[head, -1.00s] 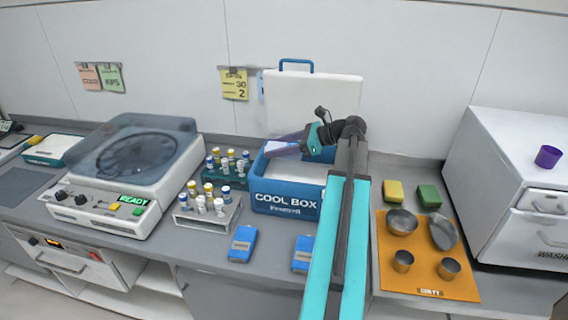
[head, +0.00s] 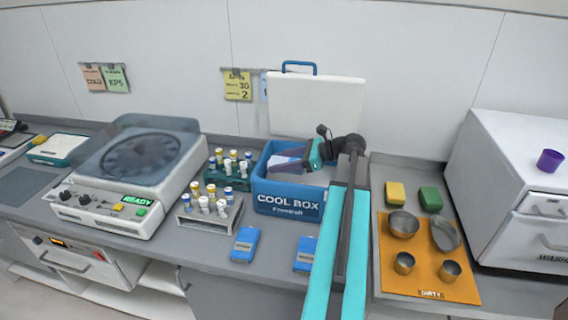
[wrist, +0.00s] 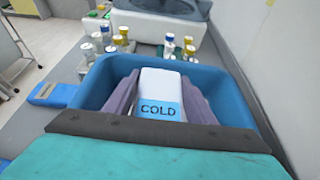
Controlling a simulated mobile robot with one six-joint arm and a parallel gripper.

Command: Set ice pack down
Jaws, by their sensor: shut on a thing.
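The ice pack (wrist: 160,93), white with a blue band reading COLD, is between my gripper's two purple fingers in the wrist view. My gripper (head: 288,162) is shut on it, inside the opening of the blue cool box (head: 286,200). The box's blue walls (wrist: 232,92) surround the fingers and pack in the wrist view. I cannot tell whether the pack touches the box floor. In the head view the pack is not clearly visible behind my fingers and the box wall.
The white lid (head: 316,105) stands open behind the box. Vial racks (head: 211,213) stand to its left, beside a centrifuge (head: 130,175). Two blue packs (head: 244,244) (head: 305,253) lie in front. An orange mat (head: 428,278) with metal bowls lies to the right.

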